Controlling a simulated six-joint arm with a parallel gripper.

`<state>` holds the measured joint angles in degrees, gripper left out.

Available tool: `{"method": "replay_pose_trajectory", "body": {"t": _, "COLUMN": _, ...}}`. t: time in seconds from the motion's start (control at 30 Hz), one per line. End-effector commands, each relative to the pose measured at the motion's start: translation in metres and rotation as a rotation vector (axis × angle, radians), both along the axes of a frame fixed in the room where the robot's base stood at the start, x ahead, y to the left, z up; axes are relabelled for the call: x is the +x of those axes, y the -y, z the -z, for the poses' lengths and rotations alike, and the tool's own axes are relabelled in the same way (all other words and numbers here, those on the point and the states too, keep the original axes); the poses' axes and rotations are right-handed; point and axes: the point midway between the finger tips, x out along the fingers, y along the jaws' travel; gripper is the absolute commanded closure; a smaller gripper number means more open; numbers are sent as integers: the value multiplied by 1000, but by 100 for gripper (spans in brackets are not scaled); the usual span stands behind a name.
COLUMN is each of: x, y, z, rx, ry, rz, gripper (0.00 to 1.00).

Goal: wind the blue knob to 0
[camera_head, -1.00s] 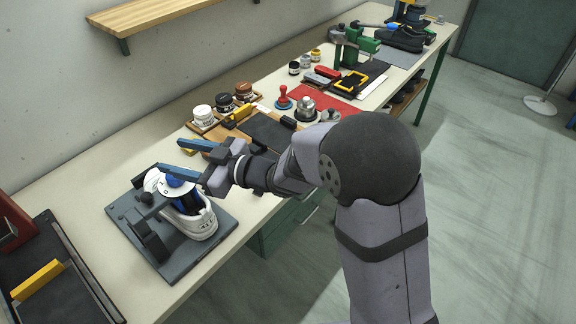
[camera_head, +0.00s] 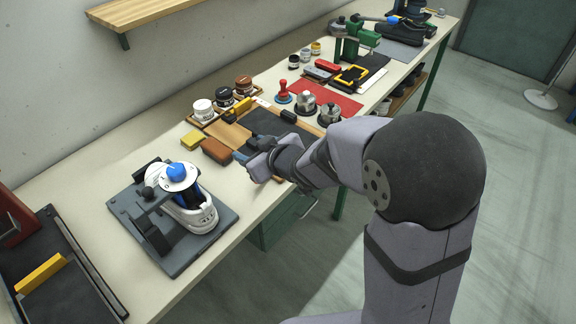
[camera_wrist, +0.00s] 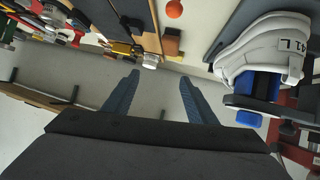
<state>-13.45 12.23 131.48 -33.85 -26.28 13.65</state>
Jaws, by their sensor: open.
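The blue knob (camera_head: 176,171) sits on a white round dial (camera_head: 179,179) with dark marks, on top of the shoe fixture (camera_head: 193,254). A white shoe (camera_head: 195,215) sits in the fixture below the dial. I cannot read which mark the knob points to. My gripper (camera_head: 241,157) is open and empty, to the right of the knob and apart from it. In the wrist view my gripper's two blue fingers (camera_wrist: 159,86) are spread with nothing between them. The white shoe (camera_wrist: 262,45) and a blue part of the fixture show at the right there.
A brown block (camera_head: 216,150) and a yellow block (camera_head: 193,139) lie near my gripper. Jars (camera_head: 224,99), a red stamp (camera_head: 283,92) and metal pots stand farther back. A dark tray (camera_head: 70,290) is at the front left. A wooden shelf (camera_head: 150,12) is on the wall.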

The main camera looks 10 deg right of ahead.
Motion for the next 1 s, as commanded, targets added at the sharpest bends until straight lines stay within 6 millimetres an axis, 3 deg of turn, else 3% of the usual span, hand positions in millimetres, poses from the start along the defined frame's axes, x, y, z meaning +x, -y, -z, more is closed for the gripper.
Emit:
{"method": "replay_pose_trajectory", "body": {"t": 0.2, "x": -8, "y": 36, "z": 14, "rx": -54, "ry": -79, "rz": 100, "gripper": 48}}
{"method": "replay_pose_trajectory", "body": {"t": 0.5, "x": -24, "y": 72, "z": 31, "rx": -107, "ry": -178, "rz": 204, "gripper": 48}}
{"method": "replay_pose_trajectory", "body": {"t": 1.0, "x": -34, "y": 87, "z": 38, "rx": -128, "ry": -225, "rz": 244, "gripper": 48}}
